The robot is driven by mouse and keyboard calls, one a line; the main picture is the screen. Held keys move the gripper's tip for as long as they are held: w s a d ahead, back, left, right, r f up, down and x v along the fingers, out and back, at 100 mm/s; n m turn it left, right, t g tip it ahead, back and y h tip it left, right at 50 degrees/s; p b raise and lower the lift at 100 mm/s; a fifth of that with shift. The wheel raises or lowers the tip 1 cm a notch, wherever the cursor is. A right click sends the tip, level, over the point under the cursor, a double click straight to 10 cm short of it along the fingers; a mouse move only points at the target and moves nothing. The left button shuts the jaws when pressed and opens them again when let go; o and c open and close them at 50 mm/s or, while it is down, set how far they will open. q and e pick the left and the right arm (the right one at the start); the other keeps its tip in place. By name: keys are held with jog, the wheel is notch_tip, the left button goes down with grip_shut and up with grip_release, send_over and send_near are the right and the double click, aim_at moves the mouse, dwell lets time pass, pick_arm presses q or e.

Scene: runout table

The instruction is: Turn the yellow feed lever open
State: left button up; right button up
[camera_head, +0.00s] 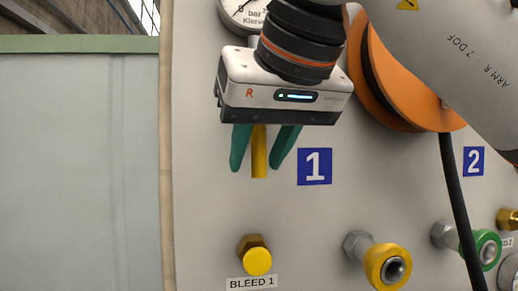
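The yellow feed lever (259,165) shows in the head view as a short upright yellow bar on the pale panel, left of the blue number 1 plate. Its upper part is hidden behind my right gripper's body. My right gripper (260,158) points down, with one teal finger on each side of the lever. A gap shows between the lever and each finger, so the gripper is open around the lever without visibly gripping it. My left gripper is not in view.
A yellow-capped bleed fitting (257,260) labelled BLEED 1 sits below the lever. A yellow-ringed coupling (387,267) and a green-ringed coupling (487,248) stick out at right. An orange reel (385,90) with a black hose (459,190) is behind my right arm. A pressure gauge (240,14) is above.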

jog(key=shift+s+d+r, duration=0.15)
jog(key=shift+s+r, duration=0.1)
jog(key=shift+s, duration=0.05)
jog(key=b+v, duration=0.2)
jog(key=v, duration=0.9)
